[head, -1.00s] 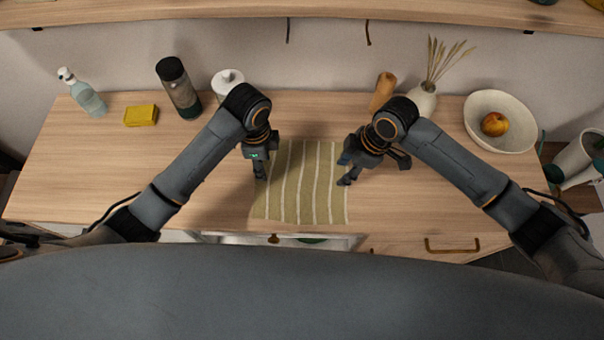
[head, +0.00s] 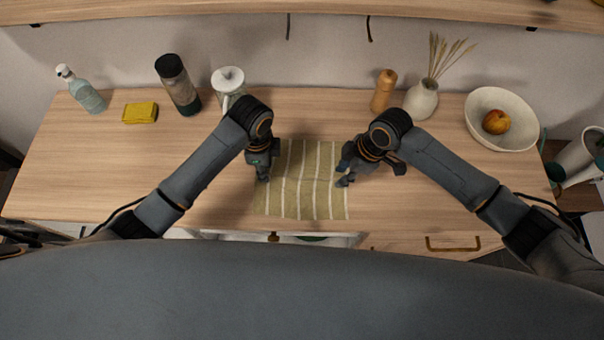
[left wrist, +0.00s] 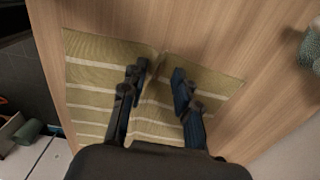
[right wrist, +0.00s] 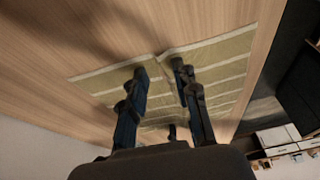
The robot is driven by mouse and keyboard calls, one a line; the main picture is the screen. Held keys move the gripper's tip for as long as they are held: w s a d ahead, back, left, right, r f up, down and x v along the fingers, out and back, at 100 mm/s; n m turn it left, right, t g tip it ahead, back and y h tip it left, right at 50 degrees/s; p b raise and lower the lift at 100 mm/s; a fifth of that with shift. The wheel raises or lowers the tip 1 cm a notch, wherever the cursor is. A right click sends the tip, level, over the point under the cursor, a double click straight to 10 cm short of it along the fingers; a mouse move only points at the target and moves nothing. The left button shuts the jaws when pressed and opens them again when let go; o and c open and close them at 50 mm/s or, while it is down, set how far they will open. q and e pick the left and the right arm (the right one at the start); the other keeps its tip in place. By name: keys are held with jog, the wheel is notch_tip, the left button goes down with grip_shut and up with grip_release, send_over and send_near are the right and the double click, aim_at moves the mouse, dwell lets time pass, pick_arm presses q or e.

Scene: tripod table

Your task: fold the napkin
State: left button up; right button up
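The napkin (head: 306,190), olive green with pale stripes, lies spread on the wooden table. Its edges are slightly wavy. My left gripper (head: 264,177) points down at the napkin's left edge, and my right gripper (head: 345,181) at its right edge. In the left wrist view, the fingers (left wrist: 158,74) stand apart, with a small pucker of the napkin (left wrist: 100,72) between them. In the right wrist view, the fingers (right wrist: 160,70) also stand apart over a raised crease in the napkin (right wrist: 225,70). Contact between fingertips and cloth is unclear.

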pick_arm(q)
jog(key=shift+f, duration=0.15)
grip_shut()
pick_arm(e)
jog(key=shift+f, duration=0.15)
grip_shut()
pick_arm(q)
jog(key=shift+s, duration=0.1)
jog(key=shift+s+f, duration=0.1)
pick_arm(e)
jog(key=shift+s, duration=0.15)
dwell(0.5)
